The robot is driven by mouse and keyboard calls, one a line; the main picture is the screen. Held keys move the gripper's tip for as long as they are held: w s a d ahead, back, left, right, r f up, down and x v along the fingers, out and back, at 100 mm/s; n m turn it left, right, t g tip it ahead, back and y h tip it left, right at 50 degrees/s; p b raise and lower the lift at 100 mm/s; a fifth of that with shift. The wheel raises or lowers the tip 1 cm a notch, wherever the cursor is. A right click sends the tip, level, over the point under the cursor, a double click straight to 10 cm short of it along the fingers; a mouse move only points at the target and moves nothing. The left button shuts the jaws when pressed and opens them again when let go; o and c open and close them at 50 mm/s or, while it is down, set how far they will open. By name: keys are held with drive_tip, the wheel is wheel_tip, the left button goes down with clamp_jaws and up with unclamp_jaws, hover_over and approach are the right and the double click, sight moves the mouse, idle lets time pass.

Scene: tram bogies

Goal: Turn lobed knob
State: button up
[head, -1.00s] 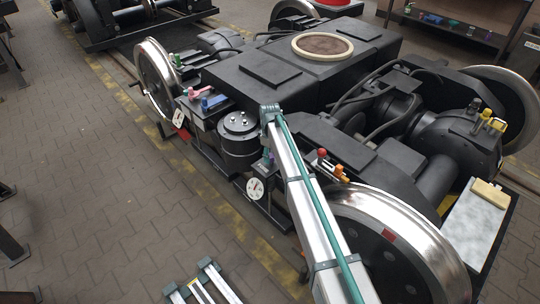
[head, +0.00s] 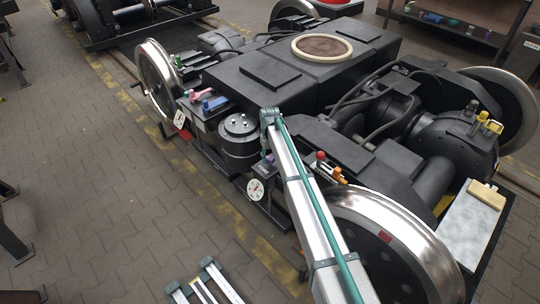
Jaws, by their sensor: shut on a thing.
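My gripper (head: 268,154) hangs at the far end of my arm, beside the black cylinder on the near side of the bogie. It is small in the head view and partly covered by my own arm. It is shut on a small purple piece (head: 270,159), which I take to be the lobed knob. Its lobes and its turn angle are too small to make out. A round white dial (head: 255,189) sits just below, to the left of my arm.
A red knob (head: 321,156) and an orange part (head: 339,175) stand right of my arm, above the near wheel (head: 395,235). Pink and blue parts (head: 214,103) sit left of the black cylinder (head: 239,138). The paved floor at left is mostly clear.

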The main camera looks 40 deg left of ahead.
drive_tip(key=m+p, duration=0.1)
drive_tip(key=m, duration=0.2)
drive_tip(key=shift+m, duration=0.4)
drive_tip(key=m+p, duration=0.1)
drive_tip(key=m, duration=0.2)
drive_tip(key=shift+m, duration=0.3)
drive_tip(key=m, duration=0.3)
drive_tip(key=shift+m+p, duration=0.3)
drive_tip(key=m, duration=0.3)
drive_tip(key=shift+m, duration=0.3)
drive_tip(key=m+p, duration=0.1)
drive_tip(key=m, duration=0.2)
drive_tip(key=shift+m, duration=0.3)
drive_tip(key=m, duration=0.3)
drive_tip(key=shift+m, duration=0.4)
drive_tip(key=m, duration=0.6)
drive_tip(key=shift+p, duration=0.3)
drive_tip(key=shift+m, duration=0.3)
